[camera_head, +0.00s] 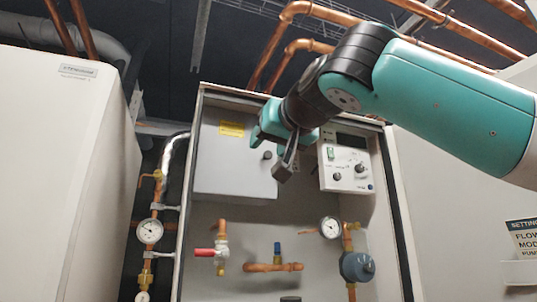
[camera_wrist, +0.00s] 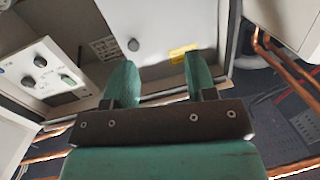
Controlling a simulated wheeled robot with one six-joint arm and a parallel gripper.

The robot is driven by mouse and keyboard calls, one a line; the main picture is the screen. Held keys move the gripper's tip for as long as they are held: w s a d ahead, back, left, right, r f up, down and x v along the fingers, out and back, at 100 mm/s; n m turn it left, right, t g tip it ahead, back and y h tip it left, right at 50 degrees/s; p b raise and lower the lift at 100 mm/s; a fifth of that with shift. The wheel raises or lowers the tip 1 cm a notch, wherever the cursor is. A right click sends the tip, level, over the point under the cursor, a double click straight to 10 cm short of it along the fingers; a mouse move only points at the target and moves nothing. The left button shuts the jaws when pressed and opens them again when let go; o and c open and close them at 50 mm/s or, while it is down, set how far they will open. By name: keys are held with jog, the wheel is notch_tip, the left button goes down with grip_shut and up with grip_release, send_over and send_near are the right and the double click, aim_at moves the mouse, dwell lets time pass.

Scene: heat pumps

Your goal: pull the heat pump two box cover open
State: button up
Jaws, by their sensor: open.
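The box cover (camera_head: 225,165) is a flat light-grey panel inside the open-fronted cabinet, with a yellow label (camera_head: 232,129) near its top. It looks closed. Its small dark round knob (camera_head: 267,155) is near the right edge; the knob also shows in the wrist view (camera_wrist: 133,44). My gripper (camera_head: 284,168) hangs in front of the cover's right edge, close to the knob in the picture. In the wrist view my gripper (camera_wrist: 157,62) is open, with two teal fingers apart and nothing between them. The knob lies beyond the fingertips, nearer the left finger. Whether anything touches is unclear.
A control panel (camera_head: 348,168) with knobs is right of the cover. Below are copper pipes (camera_head: 272,267), a red-handled valve (camera_head: 205,252) and a gauge (camera_head: 331,228). The cabinet's side walls (camera_head: 400,215) frame the space. A white unit (camera_head: 60,170) stands at left.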

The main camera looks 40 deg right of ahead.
jog(key=s+d+r+m+h, duration=0.2)
jog(key=s+d+r+m, duration=0.1)
jog(key=s+d+r, duration=0.15)
jog(key=p, duration=0.4)
send_near(269, 154)
jog(key=x, duration=0.8)
jog(key=shift+w+d+r, duration=0.1)
jog(key=shift+w, duration=0.15)
jog(key=shift+w+d+p, duration=0.15)
jog(key=shift+w+p, duration=0.15)
jog(key=shift+w, duration=0.25)
